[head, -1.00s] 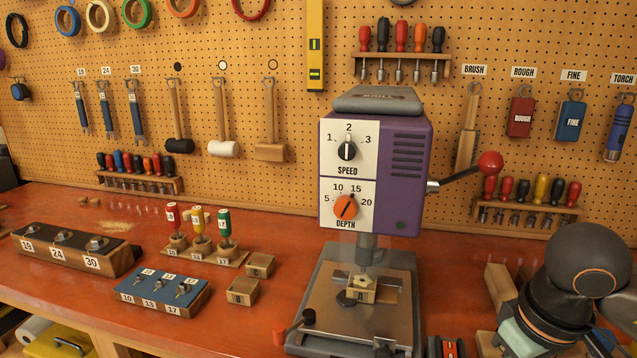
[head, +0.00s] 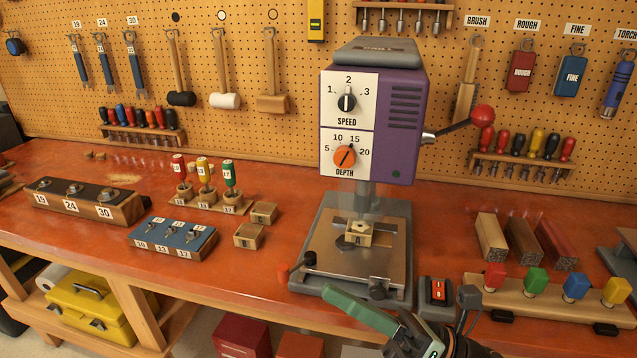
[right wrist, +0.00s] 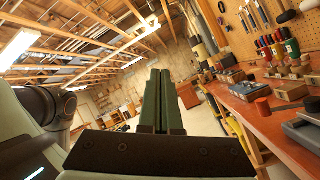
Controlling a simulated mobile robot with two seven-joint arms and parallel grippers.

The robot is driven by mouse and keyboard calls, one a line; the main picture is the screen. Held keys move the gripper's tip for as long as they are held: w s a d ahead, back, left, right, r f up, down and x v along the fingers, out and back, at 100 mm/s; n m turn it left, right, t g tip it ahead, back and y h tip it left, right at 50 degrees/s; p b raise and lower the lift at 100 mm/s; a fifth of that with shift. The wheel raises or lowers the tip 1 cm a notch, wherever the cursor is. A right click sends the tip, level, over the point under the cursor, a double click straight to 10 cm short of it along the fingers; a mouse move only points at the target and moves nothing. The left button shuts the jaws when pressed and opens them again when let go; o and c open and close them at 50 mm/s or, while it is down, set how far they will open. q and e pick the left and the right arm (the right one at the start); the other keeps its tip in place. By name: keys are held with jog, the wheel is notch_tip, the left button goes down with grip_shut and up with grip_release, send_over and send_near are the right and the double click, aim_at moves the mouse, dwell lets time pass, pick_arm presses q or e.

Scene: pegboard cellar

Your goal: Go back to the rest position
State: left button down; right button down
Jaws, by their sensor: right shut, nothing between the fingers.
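My right gripper (head: 328,291) enters from the bottom of the head view, its green fingers pointing left, in front of the workbench's front edge. In the right wrist view its two green fingers (right wrist: 161,75) lie together, shut and empty, pointing out into the room. My left gripper is not in view.
The purple drill press (head: 400,120) stands on the orange workbench (head: 120,225), a square block (head: 358,234) on its bed. A red and black switch box (head: 436,291) and a rack with coloured blocks (head: 560,307) are near my right arm. A yellow toolbox (head: 95,310) sits below.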

jog(key=w+d+f+m+t+h, duration=0.2)
jog(key=d+f+m+t+h, duration=0.3)
jog(key=f+m+h, duration=0.7)
jog(key=w+d+f+m+t+h, duration=0.3)
jog(key=d+f+m+t+h, duration=0.45)
jog(key=m, duration=1.15)
jog(key=s+f+m+g, duration=0.4)
jog(key=s+f, duration=0.3)
jog(key=f, duration=0.2)
jog(key=s+d+f+m+g+p, duration=0.1)
jog(key=s+f+m+g, duration=0.4)
jog(key=f, duration=0.5)
jog(key=shift+s+m+h, duration=0.45)
jog(key=shift+s+m, duration=0.55)
jog(key=shift+s, duration=0.25)
jog(key=c, duration=1.5)
grip_release()
jog(key=shift+d, duration=0.1)
